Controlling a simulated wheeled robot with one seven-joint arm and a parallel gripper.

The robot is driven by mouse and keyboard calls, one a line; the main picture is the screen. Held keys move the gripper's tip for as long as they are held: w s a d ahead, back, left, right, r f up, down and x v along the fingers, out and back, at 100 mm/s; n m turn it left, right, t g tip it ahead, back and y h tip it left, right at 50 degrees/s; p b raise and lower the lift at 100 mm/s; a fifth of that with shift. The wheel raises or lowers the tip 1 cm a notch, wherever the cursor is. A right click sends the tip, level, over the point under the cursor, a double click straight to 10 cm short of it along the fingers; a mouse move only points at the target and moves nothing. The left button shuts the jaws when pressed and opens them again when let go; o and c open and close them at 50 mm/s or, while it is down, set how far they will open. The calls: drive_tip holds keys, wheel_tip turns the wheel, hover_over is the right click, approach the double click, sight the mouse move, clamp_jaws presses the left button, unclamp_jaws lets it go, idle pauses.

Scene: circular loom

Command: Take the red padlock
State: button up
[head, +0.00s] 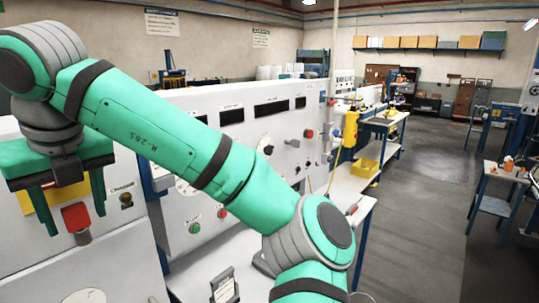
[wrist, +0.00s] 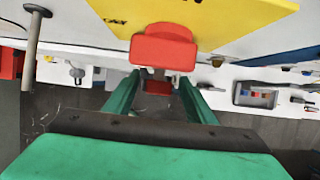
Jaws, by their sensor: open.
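The red padlock (head: 76,216) hangs at the front of the white machine panel at the left of the head view. In the wrist view it is a red block (wrist: 163,47) at the upper middle, in front of a yellow plate (wrist: 220,18). My gripper (head: 75,225) is open, its two green fingers pointing down, one on each side of the padlock in the picture. In the wrist view the fingers (wrist: 158,76) reach toward the padlock with a gap between them. A smaller red piece shows in that gap; I cannot tell whether it belongs to the padlock.
The white loom cabinet (head: 225,112) with dials and buttons stands behind my arm. A black-and-white card holder (head: 224,287) stands on the white surface below. A grey post (wrist: 34,45) sticks out at the left of the wrist view.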

sight(72, 206)
drive_tip(key=shift+s, duration=0.1)
drive_tip(key=c, duration=0.7)
clamp_jaws()
drive_tip(key=shift+d+r, duration=0.1)
drive_tip(key=shift+r, duration=0.05)
drive_tip(key=shift+r, duration=0.35)
drive_tip(key=shift+r, duration=0.2)
drive_tip(key=shift+r, duration=1.8)
